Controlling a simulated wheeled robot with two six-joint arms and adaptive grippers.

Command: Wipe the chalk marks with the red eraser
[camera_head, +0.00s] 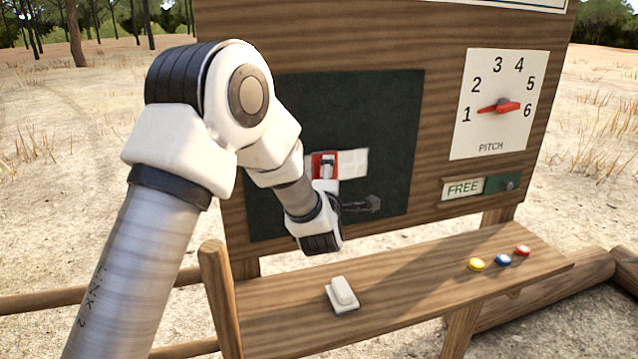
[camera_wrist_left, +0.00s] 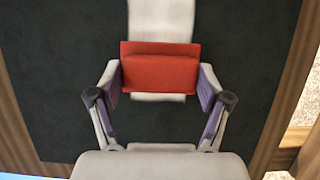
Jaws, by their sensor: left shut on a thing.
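The red eraser (camera_head: 318,165) is held against or very close to the dark chalkboard (camera_head: 395,120); I cannot tell whether it touches. My left gripper (camera_wrist_left: 160,80) is shut on the red eraser (camera_wrist_left: 160,70), one finger on each side. A white chalk patch (camera_head: 354,163) shows on the board just right of the eraser. In the left wrist view the white patch (camera_wrist_left: 161,20) runs above the eraser, and a thin strip shows below it. The eraser covers part of the patch. My right gripper is not in view.
A wooden shelf (camera_head: 420,290) runs below the board. A white block (camera_head: 342,294) lies on it, with yellow (camera_head: 477,265), blue (camera_head: 503,260) and red (camera_head: 522,250) round pieces at right. A pitch dial (camera_head: 497,105) and a FREE sign (camera_head: 463,188) are right of the board.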

